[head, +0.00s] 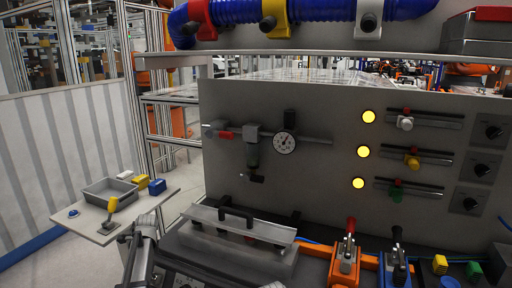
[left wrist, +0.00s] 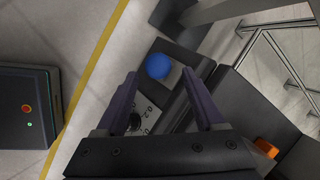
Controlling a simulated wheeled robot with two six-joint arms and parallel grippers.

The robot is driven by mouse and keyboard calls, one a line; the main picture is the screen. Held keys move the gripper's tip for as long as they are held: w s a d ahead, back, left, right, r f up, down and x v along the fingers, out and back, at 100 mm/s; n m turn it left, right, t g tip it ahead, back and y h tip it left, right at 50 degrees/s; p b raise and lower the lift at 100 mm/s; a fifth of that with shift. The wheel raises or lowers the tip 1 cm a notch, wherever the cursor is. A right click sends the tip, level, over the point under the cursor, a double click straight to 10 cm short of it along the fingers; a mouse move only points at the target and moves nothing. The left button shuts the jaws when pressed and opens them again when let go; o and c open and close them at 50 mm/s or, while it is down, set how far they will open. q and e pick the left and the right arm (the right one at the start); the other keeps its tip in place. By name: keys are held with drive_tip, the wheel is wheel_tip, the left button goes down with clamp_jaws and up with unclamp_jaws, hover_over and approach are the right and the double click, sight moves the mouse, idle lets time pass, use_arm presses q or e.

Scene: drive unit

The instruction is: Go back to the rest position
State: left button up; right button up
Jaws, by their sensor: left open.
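My left gripper (left wrist: 160,88) is open, with two purple-grey fingers spread and nothing between them. Beyond the fingers, the left wrist view shows a blue round button (left wrist: 158,66) and a dark knob (left wrist: 135,121) on a grey panel; I cannot tell the distance to them. In the head view a part of my left arm (head: 141,256) rises from the bottom edge, left of the grey cover with a black handle (head: 240,225). My right gripper is not in view.
A side table (head: 155,203) at left bears a grey tray (head: 107,198), yellow and blue blocks. The drive unit's upright panel (head: 320,180) has a gauge (head: 284,143), lit yellow lamps, sliders and knobs. Toggle clamps (head: 345,258) stand at the front right.

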use_arm(q)
drive_tip(key=b+x, duration=0.7)
drive_tip(key=x, duration=0.1)
drive_tip(key=shift+f+b, duration=0.2)
drive_tip(key=shift+b, duration=0.2)
drive_tip(key=shift+s, duration=0.35)
drive_tip(key=shift+a+t+h, duration=0.1)
drive_tip(key=shift+t+h, duration=0.2)
drive_tip(key=shift+t, duration=0.4)
drive_tip(key=shift+s, duration=0.1)
